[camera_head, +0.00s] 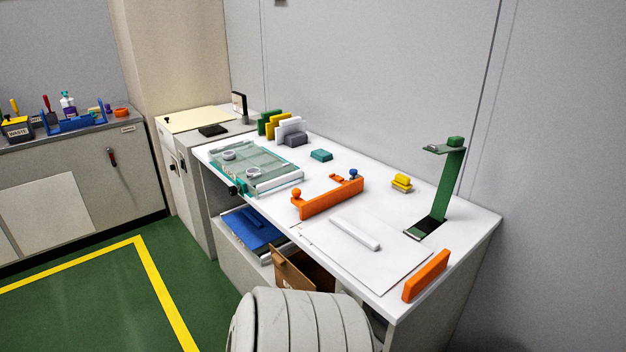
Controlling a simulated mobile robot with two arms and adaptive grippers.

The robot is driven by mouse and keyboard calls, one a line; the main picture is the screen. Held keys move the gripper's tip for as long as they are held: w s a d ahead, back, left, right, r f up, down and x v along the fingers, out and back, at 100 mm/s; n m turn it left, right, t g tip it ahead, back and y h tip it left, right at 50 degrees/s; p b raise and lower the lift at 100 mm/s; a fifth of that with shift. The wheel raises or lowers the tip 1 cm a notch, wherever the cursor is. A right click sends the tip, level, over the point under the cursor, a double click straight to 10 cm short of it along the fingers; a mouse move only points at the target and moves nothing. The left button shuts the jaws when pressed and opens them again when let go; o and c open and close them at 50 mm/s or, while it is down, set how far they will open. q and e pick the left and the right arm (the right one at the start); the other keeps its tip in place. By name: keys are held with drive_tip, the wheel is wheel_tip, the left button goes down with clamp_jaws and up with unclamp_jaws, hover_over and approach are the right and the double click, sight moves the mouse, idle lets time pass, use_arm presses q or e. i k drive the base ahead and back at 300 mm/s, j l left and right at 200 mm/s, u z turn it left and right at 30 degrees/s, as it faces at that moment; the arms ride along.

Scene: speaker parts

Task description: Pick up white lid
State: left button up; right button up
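A white bar-shaped piece (354,234) lies flat on a thin white sheet (385,262) at the front right of the white table. A white upright piece (291,127) stands among coloured parts at the table's back left. I cannot tell for certain which white piece is the lid. Neither of my grippers shows in the head view.
On the table (462,240) stand an orange rail (332,199), an orange block (427,276), a green stand (447,185), yellow blocks (402,182), a teal block (321,155) and a clear-topped fixture (255,169).

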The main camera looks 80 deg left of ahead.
sight(378, 256)
drive_tip(key=u, duration=2.25)
